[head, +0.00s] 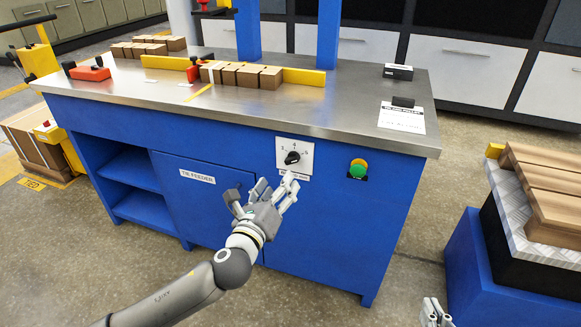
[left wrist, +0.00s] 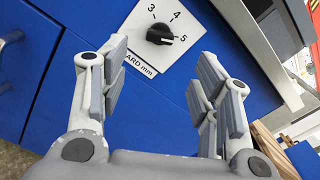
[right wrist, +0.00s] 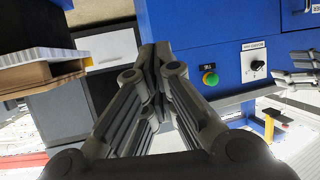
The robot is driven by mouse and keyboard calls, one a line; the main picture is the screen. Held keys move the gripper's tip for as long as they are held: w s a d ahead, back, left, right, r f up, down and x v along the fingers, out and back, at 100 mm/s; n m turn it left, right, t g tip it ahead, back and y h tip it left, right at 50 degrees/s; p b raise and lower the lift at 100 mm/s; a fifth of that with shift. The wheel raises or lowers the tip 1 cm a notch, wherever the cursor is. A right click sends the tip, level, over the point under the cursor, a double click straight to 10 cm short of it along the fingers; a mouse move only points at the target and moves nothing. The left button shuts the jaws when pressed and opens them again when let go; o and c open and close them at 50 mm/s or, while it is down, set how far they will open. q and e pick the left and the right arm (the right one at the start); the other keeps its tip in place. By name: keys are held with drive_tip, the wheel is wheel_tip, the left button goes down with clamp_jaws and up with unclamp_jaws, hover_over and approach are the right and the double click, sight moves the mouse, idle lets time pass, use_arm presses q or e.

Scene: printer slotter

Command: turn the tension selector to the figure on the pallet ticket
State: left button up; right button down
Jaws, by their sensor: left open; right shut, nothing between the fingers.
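The tension selector is a black knob (head: 292,157) on a white plate (head: 306,150) on the blue machine's front. In the left wrist view the knob (left wrist: 160,33) sits among the figures 3, 4 and 5, and its white mark appears turned towards 5. My left gripper (head: 266,190) is open just in front of and below the plate, its fingers apart and not touching the knob. The pallet ticket (head: 402,119) lies on the steel top at the right; its figure is too small to read. My right gripper (head: 433,312) is shut and empty, low at the right.
A green button (head: 357,168) sits right of the selector. A door labelled TIE FEEDER (head: 198,176) is to its left. Small cartons (head: 240,75) stand on the steel top (head: 330,112). A pallet stack (head: 545,190) stands at the right, with clear floor between it and the machine.

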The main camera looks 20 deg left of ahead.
sight(291, 163)
use_arm(q)
drive_tip(key=w+b, duration=0.2)
drive_tip(key=w, duration=0.6)
drive_tip(key=shift+w+d, duration=0.15)
drive_tip(key=shift+w, duration=0.8)
use_arm(e)
wheel_tip(291, 163, up, 10)
drive_tip(key=w+a+t+y, duration=0.2)
drive_tip(key=t, duration=0.3)
drive_tip(key=shift+f+t, duration=0.25)
drive_tip(key=shift+t, duration=0.15)
use_arm(q)
drive_tip(key=c, duration=1)
